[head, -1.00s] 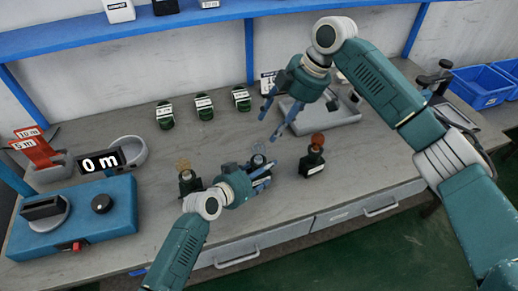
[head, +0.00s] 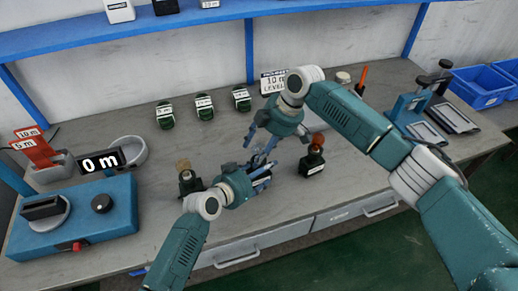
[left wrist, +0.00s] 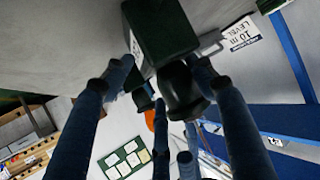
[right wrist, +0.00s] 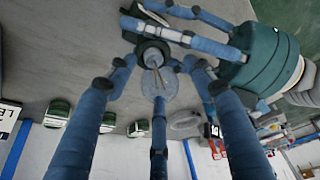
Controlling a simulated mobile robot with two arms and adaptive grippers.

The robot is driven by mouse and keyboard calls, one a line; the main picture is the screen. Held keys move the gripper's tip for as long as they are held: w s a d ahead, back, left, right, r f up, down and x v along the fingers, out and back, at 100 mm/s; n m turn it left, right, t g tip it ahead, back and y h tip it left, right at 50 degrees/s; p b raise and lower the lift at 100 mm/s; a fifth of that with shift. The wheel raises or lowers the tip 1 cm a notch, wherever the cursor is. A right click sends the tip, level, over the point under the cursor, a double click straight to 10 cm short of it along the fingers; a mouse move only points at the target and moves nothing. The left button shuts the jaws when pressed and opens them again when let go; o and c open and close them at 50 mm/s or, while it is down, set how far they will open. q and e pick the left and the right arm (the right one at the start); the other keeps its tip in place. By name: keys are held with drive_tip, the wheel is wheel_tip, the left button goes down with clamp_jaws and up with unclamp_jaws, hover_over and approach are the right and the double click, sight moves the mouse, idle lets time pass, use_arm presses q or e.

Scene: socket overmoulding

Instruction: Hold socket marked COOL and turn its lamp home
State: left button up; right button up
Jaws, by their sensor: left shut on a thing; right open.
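The middle socket, a dark green block with a round black collar, stands in my left gripper (head: 263,179); its base also shows in the left wrist view (left wrist: 160,28). That gripper is shut on it, fingers on either side. Its label is not readable. A clear lamp (right wrist: 159,86) with a visible filament sits in this socket (right wrist: 152,52), mostly hidden in the head view. My right gripper (head: 262,153) is open, pointing down over the lamp, its fingers spread around it. An amber-lamp socket (head: 187,182) stands to the left, an orange-lamp socket (head: 312,160) close to the right.
Several small green labelled units, including one (head: 204,107), stand at the back of the bench. A blue device (head: 80,225) with a knob and a "0 m" display (head: 102,162) is at left. A "10 m LEVEL" sign (head: 273,82) and blue bins (head: 480,86) are at right.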

drive_tip(key=c, duration=1.2)
drive_tip(key=shift+o, duration=0.2)
